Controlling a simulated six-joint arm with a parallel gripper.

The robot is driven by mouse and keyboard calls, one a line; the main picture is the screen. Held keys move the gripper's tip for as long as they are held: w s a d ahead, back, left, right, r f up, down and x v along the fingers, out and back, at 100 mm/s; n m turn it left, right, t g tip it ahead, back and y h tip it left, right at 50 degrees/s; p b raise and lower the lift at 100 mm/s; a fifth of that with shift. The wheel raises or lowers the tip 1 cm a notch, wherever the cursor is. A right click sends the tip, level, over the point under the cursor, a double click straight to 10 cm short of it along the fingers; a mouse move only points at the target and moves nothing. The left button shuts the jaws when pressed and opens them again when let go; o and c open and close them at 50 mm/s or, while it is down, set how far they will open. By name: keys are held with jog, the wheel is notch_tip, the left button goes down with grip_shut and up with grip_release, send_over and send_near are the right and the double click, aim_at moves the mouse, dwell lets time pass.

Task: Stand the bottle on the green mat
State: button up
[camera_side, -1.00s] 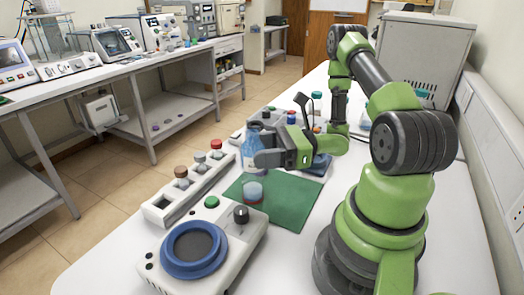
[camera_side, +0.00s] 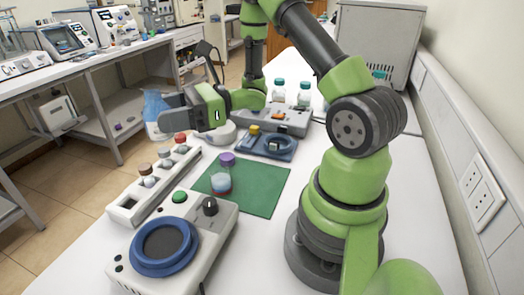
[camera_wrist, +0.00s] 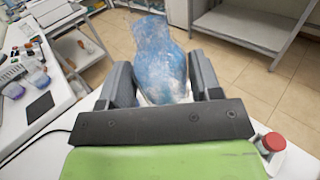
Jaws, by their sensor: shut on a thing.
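My gripper (camera_side: 165,122) is shut on a pale blue, see-through bottle (camera_side: 153,104). The bottle shows in the wrist view (camera_wrist: 160,55) between both fingers, with a cloudy, crumpled-looking surface. In the side view it is held up at the left of the bench, beyond the white rack and apart from the mat; the fingers hide part of it. The green mat (camera_side: 262,190) lies flat in mid-bench. A clear vessel with a purple cap and reddish liquid (camera_side: 221,178) stands at the mat's left part.
A white rack (camera_side: 135,199) with several capped vials lies left of the mat. A white device with a blue ring (camera_side: 162,246) stands in front. A blue tray (camera_side: 268,146) and a grey unit with teal-capped bottles (camera_side: 280,115) stand behind. The mat's right half is clear.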

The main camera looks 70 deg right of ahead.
jog(key=w+d+f+m+t+h, duration=0.2)
jog(key=d+m+h, duration=0.55)
jog(key=h, duration=0.25)
jog(key=w+d+f+m+t+h, duration=0.25)
jog(key=d+m+h, duration=0.35)
jog(key=d+h, duration=0.35)
jog(key=s+d+f+m+g+h, duration=0.1)
jog(key=s+d+m+g+h, duration=0.3)
jog(key=s+m+g+h, duration=0.2)
jog(key=s+d+f+m+g+h, duration=0.1)
jog(key=s+d+m+g+h, duration=0.3)
jog(key=s+m+g, duration=0.4)
jog(key=s+g+h, duration=0.1)
jog(key=s+g, duration=0.1)
jog(key=s, duration=0.1)
jog(key=shift+s+f+g+h, duration=0.2)
jog(key=shift+s+g+h, duration=0.05)
jog(key=shift+g+h, duration=0.1)
jog(key=shift+f, duration=4.85)
jog(key=shift+f, duration=0.1)
jog(key=o, duration=1)
